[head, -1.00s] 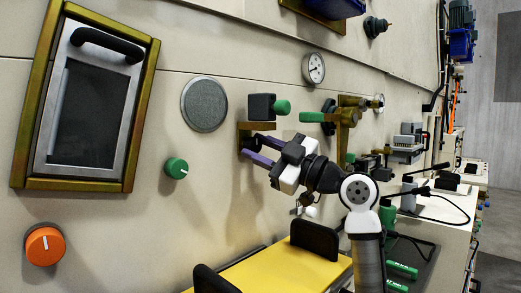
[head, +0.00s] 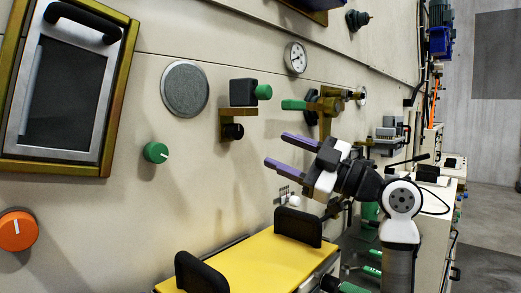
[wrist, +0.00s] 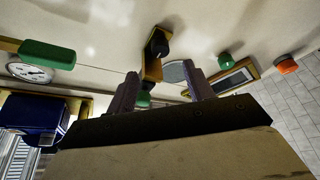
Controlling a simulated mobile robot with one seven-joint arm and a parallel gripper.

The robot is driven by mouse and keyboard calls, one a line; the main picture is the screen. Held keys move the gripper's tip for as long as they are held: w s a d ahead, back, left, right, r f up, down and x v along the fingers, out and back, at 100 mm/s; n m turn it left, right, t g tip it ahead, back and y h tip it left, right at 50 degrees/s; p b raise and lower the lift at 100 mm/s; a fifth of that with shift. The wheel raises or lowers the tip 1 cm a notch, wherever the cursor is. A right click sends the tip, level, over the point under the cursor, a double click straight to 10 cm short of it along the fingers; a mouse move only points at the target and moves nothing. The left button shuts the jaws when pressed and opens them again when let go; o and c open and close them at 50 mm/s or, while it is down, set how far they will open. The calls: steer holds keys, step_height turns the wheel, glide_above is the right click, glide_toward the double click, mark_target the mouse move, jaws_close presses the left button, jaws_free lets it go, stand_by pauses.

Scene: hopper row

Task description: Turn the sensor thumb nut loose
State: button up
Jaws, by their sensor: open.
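The sensor, a dark box (head: 243,92) with a green round end, sits on a brass bracket (head: 226,116) on the beige wall. A black knob (head: 233,131), which looks like the thumb nut, is under the bracket. In the wrist view the black knob (wrist: 158,47) shows on the bracket (wrist: 152,70), beyond the fingertips and between them. The sensor's green end (wrist: 143,98) is partly hidden there. My gripper (head: 278,151) is open and empty, with purple fingers, to the right of the knob and lower, clearly apart from it.
A green-handled brass valve (head: 327,106) is right of the sensor, above my gripper. A gauge (head: 295,57) is higher up. A yellow-topped cart (head: 245,265) with black handles stands below. A green dial (head: 156,152) and a round grey disc (head: 185,88) are on the wall to the left.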

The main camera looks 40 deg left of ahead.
steer(key=v, duration=0.3)
steer(key=shift+d+f, duration=0.1)
steer(key=shift+d, duration=0.3)
stand_by(1.3)
